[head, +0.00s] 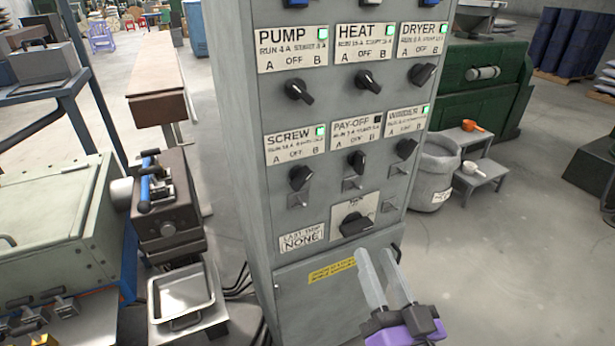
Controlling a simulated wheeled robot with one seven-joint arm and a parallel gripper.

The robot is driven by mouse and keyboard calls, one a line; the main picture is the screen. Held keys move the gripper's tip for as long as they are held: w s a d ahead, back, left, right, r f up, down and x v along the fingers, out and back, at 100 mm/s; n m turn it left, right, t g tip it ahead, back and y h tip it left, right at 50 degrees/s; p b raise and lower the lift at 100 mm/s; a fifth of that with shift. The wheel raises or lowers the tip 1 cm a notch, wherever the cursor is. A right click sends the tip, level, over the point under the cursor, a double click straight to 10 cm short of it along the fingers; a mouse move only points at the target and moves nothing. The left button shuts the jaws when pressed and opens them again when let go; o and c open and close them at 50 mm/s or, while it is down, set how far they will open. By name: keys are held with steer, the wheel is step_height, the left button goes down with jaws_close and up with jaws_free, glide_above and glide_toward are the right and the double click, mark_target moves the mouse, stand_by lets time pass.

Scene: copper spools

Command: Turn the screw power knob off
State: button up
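The grey control cabinet stands in the middle of the head view. The black screw power knob (300,177) is on its left side, below the SCREW label (295,145) marked A, OFF and B. The knob looks turned away from upright, and the green lamp (320,131) on its label is lit. My gripper (376,252) has two pale fingers and a purple body. It is in front of the cabinet's lower right part, below and to the right of the screw knob. The fingers are apart with nothing visible between them.
Neighbouring knobs are the pay-off knob (357,161), upright with a dark lamp, and the winder knob (406,149). A larger knob (355,224) sits lower. Small metal toggles are below the middle row. A machine with a metal tray (181,295) stands left; a grey bin (434,175) stands right.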

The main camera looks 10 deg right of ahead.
steer(key=w+a+r+m+y+p, duration=0.15)
steer(key=w+a+r, duration=0.25)
steer(key=w+r, duration=0.45)
steer(key=g+y, duration=0.2)
steer(key=g, duration=0.1)
glide_toward(305, 181)
steer(key=w, duration=0.1)
steer(key=shift+m, duration=0.45)
steer(key=p+x, duration=0.1)
steer(key=x, duration=0.7)
steer(key=shift+a, duration=0.1)
jaws_close()
